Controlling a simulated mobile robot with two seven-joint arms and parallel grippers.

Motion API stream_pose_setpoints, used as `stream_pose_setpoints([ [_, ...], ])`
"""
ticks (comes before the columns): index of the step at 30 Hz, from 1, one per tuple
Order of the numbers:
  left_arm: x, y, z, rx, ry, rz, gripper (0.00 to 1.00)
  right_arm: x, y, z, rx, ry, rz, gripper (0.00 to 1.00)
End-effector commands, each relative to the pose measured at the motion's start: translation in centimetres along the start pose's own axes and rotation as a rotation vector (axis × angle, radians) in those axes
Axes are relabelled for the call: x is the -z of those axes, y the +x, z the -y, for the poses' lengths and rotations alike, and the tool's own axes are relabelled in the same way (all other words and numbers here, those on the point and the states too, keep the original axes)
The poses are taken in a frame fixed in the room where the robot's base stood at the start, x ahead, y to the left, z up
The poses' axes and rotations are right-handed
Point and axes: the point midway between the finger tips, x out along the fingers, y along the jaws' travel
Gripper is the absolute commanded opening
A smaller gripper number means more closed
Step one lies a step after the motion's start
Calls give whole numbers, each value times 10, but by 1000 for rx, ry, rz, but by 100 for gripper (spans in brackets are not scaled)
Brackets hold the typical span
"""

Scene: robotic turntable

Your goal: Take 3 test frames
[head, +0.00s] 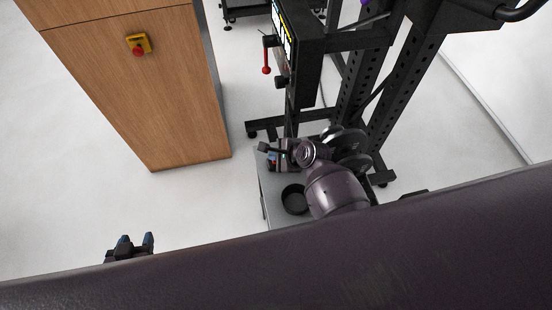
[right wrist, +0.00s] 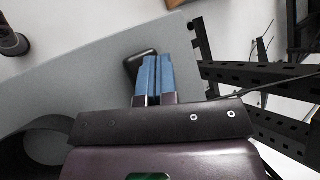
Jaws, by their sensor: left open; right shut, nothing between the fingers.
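My right gripper (head: 272,158) is over a small grey table (head: 268,190) in the head view. In the right wrist view its blue fingers (right wrist: 156,60) are shut together with nothing between them. A small rounded black object (right wrist: 137,62), perhaps a mouse, lies on the grey tabletop (right wrist: 85,85) beside and partly behind the fingertips. I cannot tell whether they touch it. My left gripper (head: 130,245) is open and empty above the floor at the lower left. A screen (head: 283,30) on the black rig is seen at a steep angle; its content is unreadable.
A black round thing (head: 294,198) sits on the table. A black perforated frame (head: 395,85) stands behind it, with a red-handled lever (head: 266,58). A wooden cabinet (head: 130,90) with a yellow and red button (head: 138,45) stands left. The floor between cabinet and table is clear.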

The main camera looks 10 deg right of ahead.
Motion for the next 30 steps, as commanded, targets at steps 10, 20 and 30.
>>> stream_pose_setpoints([
  [10, -1, 0, 0, 0, 0, 0, 48, 2, 2, -2, 0, 0, 0, 0],
  [20, -2, 1, 0, 0, 0, 0, 48, 3, 5, -3, 0, 1, 0, 0],
  [30, -2, 1, 0, 0, 0, 1, 48, 5, 6, -5, 0, 1, 0, 0],
])
